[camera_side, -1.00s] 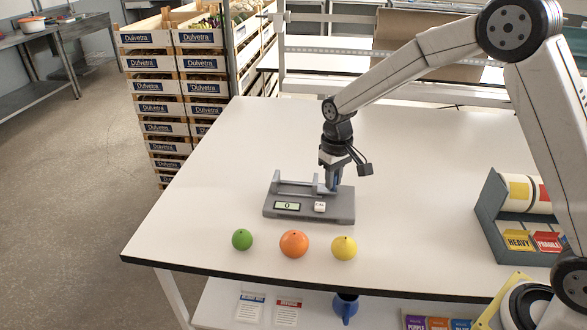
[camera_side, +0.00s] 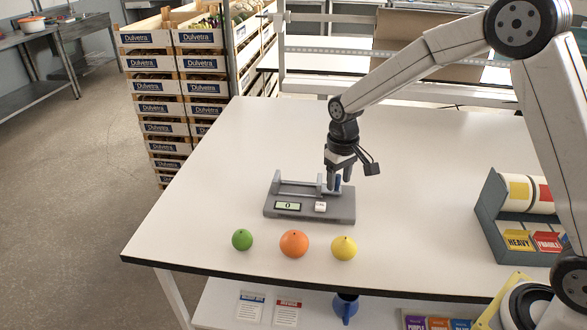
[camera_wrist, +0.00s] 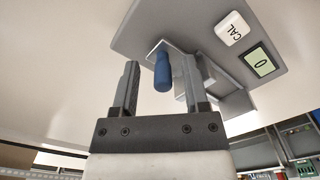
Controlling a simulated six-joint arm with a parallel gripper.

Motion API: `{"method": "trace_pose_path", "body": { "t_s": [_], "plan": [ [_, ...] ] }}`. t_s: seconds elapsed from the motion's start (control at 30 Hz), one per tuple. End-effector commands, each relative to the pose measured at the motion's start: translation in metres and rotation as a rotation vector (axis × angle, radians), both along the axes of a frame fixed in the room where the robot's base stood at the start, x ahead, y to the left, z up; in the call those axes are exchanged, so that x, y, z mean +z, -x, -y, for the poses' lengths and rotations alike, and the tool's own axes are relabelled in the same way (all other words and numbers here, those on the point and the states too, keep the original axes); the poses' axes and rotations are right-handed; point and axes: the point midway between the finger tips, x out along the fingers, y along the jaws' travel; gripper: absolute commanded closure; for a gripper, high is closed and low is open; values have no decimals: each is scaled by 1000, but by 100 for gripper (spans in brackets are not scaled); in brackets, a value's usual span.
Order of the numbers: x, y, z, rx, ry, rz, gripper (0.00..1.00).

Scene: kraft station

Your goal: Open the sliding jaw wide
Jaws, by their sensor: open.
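A grey measuring device (camera_side: 335,213) lies on the white table, with a rail and upright jaw plates. Its display (camera_side: 287,206) reads 0, and a white CAL button (camera_side: 320,207) sits to the right of it. The display (camera_wrist: 261,62) and the button (camera_wrist: 234,30) also show in the wrist view. A blue handle (camera_wrist: 162,72) stands up at the sliding jaw (camera_wrist: 193,92), which is partly hidden behind a finger. My gripper (camera_wrist: 161,65) is open, one finger on each side of the handle. I cannot tell whether either finger touches it. In the side view my gripper (camera_side: 339,182) is low over the device's right end.
A grey rack (camera_side: 492,218) with rolls and labels stands at the right. The table left of the device is clear.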

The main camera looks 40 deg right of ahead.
Motion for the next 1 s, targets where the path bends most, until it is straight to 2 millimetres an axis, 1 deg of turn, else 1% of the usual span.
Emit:
{"method": "trace_pose_path", "body": {
  "t_s": [0.17, 0.6, 0.8, 1.0],
  "plan": [
    [13, -1, 0, 0, 0, 4, 42],
    [66, -1, 0, 0, 1, 3, 42],
    [77, 0, 1, -1, 1, 2, 42],
    [77, 0, 1, -1, 1, 1, 42]
  ]
}}
